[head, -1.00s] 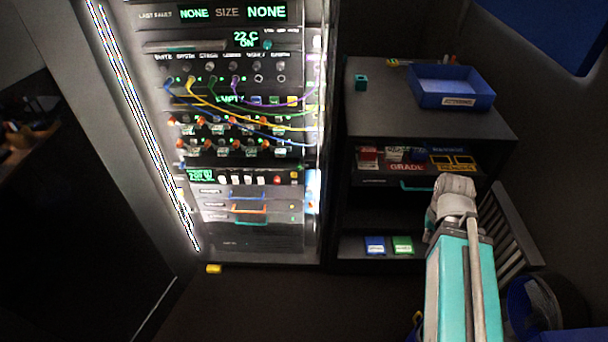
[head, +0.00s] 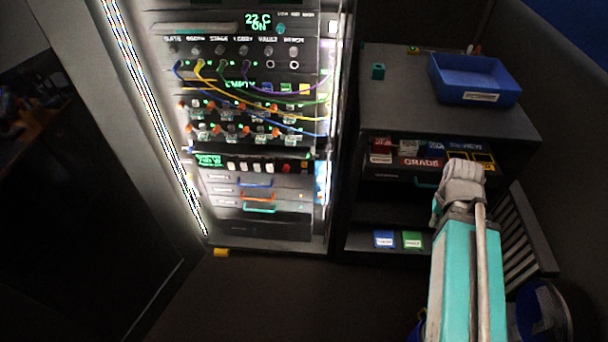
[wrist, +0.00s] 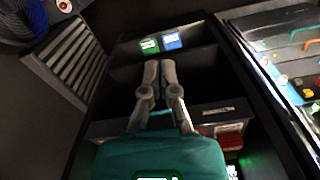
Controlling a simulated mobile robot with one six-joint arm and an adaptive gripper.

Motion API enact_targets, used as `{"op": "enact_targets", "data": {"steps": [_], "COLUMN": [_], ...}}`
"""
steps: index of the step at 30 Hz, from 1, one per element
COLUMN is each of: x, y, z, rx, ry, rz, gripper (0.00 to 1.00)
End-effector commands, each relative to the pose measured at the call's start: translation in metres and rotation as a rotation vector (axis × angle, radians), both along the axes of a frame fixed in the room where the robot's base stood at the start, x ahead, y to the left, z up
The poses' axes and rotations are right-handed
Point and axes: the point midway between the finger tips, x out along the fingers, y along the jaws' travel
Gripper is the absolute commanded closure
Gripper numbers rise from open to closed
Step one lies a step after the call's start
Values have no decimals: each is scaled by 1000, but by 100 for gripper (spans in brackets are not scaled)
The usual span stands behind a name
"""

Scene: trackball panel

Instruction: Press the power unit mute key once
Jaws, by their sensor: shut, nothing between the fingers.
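The power unit (head: 215,170) is a dark panel low in the lit rack, with a small green display at its left. The labels are too small to read, so I cannot tell which one is mute. My gripper (wrist: 160,68) is shut and empty in the wrist view, in front of the shelf unit and well apart from the rack. In the head view my arm hides the fingers.
The shelf unit (head: 440,121) stands right of the rack, with a blue tray (head: 474,98) on top and red boxes inside. Coloured cables (head: 262,115) hang above the power unit. Drawers with coloured handles (head: 258,197) lie below it.

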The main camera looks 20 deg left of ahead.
Motion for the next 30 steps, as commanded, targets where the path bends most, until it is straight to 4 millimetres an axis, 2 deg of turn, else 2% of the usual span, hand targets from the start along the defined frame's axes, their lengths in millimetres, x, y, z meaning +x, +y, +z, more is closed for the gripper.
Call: {"op": "enact_targets", "data": {"steps": [8,14,23,30], "x": [16,40,78,102], "y": [14,40,103,165], "z": [-25,-58,-107,-141], "rx": [-58,-156,-332,-472], "ry": [-21,-61,-147,-228], "rz": [79,203,434,622], "gripper": [100,100,100,100]}}
